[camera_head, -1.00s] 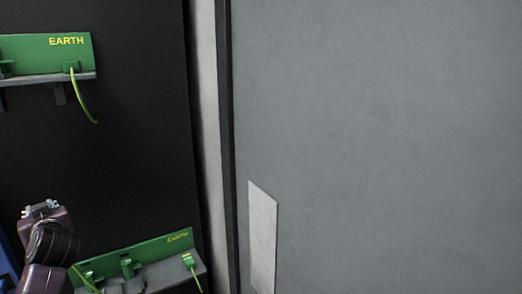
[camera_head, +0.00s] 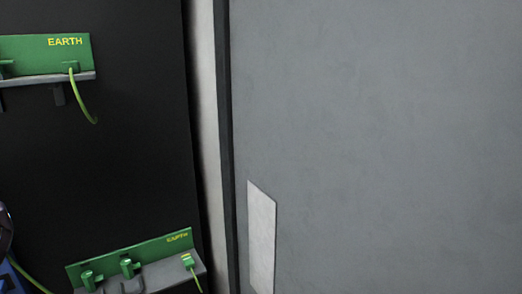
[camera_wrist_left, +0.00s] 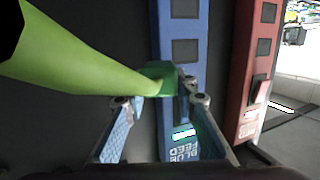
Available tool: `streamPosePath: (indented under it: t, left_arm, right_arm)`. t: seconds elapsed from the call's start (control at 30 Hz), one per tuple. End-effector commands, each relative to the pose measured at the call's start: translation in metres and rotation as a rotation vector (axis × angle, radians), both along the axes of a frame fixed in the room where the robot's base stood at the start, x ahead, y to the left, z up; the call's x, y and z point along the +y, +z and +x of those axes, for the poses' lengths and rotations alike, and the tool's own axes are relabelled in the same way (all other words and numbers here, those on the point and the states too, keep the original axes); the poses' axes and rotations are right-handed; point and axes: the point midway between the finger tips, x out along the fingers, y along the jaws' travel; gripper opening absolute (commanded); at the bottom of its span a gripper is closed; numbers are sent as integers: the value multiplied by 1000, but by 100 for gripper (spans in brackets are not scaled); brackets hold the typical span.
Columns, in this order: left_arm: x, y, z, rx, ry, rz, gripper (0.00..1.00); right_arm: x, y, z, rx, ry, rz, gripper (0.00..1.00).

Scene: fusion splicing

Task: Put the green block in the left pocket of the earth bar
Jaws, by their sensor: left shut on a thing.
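In the left wrist view my left gripper (camera_wrist_left: 160,101) is shut on the green block (camera_wrist_left: 160,72), with a thick yellow-green cable running from it to the upper left. The fingers partly hide the block. In the head view only a sliver of my left arm shows at the left edge; the gripper's fingers and the held block are not visible there. One earth bar (camera_head: 160,248), with a green back plate, stands at the bottom of the head view. Another earth bar (camera_head: 25,52) is at the upper left. My right gripper is not in view.
The lower bar carries green posts (camera_head: 128,265) and a cabled green plug (camera_head: 188,260) at its right end. The wrist view shows a blue feed bar (camera_wrist_left: 186,22) and a red bar (camera_wrist_left: 259,60). A grey door panel (camera_head: 380,120) fills the right.

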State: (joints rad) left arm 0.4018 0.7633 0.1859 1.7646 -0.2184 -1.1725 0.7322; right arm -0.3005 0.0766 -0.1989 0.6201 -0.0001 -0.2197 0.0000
Motion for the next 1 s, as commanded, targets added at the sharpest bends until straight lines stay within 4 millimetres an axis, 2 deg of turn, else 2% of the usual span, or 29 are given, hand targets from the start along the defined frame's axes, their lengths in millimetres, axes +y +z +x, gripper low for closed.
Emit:
streamPosePath:
  t: [0.03,0.17,0.3,0.4,0.7,1.0]
  left_arm:
    - [2,-13,-4,7,-17,0,0]
    - [-1,-45,-11,9,-98,-2,0]
    - [-17,-82,-18,5,-242,-8,0]
    - [-35,-100,-22,0,-359,-5,0]
    - [-78,-127,-29,0,-608,-2,0]
    - [-116,-141,-39,-3,-809,-3,0]
  right_arm:
    - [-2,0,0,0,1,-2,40]
    - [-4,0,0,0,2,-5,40]
    - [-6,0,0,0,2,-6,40]
    - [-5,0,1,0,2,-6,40]
    - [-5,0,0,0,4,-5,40]
    - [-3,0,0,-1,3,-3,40]
